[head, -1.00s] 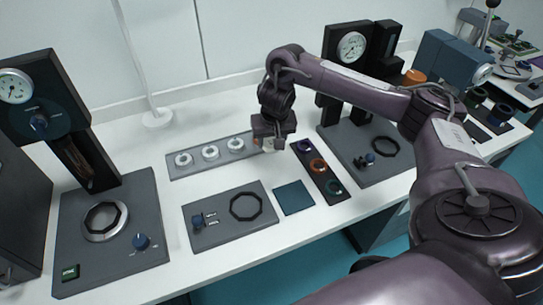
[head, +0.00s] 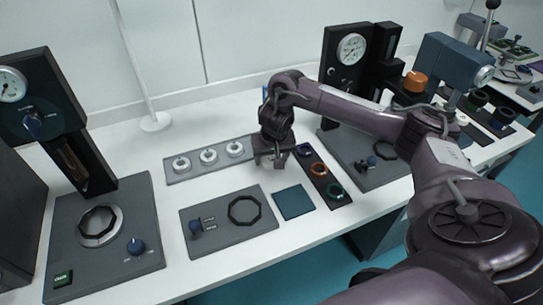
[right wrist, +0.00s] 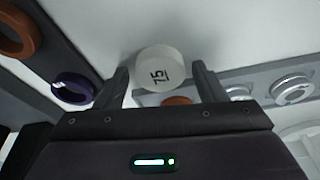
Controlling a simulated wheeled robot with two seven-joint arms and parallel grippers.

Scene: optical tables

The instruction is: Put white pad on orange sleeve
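The white pad (right wrist: 160,68), a round disc marked 75, sits between the two fingers of my right gripper (right wrist: 163,82) in the right wrist view. The fingers appear to close on its sides. In the head view my right gripper (head: 273,163) is above the white table, between the grey tray and the black tray, and mostly hides the pad. The orange sleeve (head: 318,169) is a ring in the middle of the black tray, right of my gripper and apart from it. It also shows in the right wrist view (right wrist: 14,32). My left gripper is out of view.
The black tray (head: 343,200) also holds a purple ring (head: 305,150) and a teal ring (head: 335,191). A teal mat (head: 294,202) and a grey panel (head: 222,236) lie nearer. Gauge stands flank both sides.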

